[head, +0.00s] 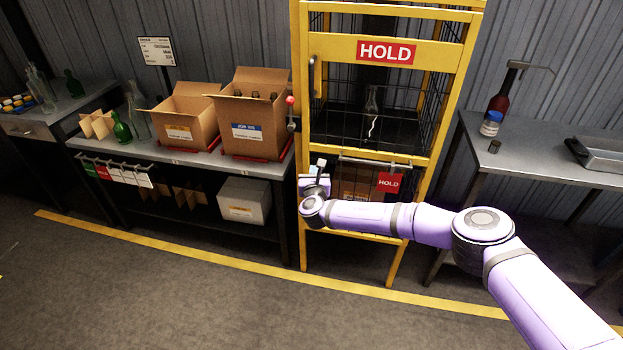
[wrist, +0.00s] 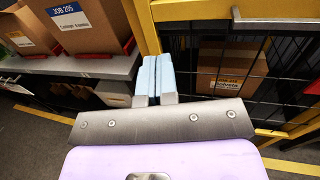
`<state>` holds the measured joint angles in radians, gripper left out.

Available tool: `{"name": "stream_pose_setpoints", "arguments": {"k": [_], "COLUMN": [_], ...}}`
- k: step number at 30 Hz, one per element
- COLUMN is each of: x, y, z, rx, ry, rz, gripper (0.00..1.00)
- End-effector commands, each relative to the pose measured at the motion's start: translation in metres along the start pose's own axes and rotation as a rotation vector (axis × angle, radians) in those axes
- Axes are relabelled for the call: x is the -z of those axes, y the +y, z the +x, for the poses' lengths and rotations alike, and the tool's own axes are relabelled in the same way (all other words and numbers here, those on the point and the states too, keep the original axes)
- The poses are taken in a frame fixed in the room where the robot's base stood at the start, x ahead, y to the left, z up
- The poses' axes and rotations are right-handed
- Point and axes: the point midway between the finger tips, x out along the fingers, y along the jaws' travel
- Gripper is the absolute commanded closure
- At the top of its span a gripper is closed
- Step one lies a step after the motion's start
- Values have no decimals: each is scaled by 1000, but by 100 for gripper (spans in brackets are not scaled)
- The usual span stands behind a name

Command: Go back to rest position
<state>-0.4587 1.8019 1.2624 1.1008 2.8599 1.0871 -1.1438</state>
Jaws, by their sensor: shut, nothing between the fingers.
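My gripper (wrist: 156,78) shows in the wrist view with its two pale blue fingers pressed together and nothing between them. In the head view my gripper (head: 320,166) is in front of the lower left part of the yellow cage (head: 385,48) marked HOLD. My purple arm reaches from the lower right toward the cage. The gripper is close to the cage's left post, and I cannot tell whether it touches. A clear bottle (head: 371,112) stands upright on the cage's upper shelf, behind the mesh.
A box (head: 244,202) sits below. The right table (head: 540,162) holds a dark red bottle (head: 500,97), a white jar (head: 491,123) and a metal tray (head: 603,154). Floor in front is clear.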

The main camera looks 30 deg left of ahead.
Motion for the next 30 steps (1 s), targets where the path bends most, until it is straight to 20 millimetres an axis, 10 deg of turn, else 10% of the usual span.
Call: {"name": "stream_pose_setpoints", "arguments": {"k": [17, 30], "x": [-9, -209], "y": [8, 30], "z": [-27, -44], "rx": [-9, -314], "ry": [-18, -494], "rz": [-4, -193], "gripper": [100, 100]}}
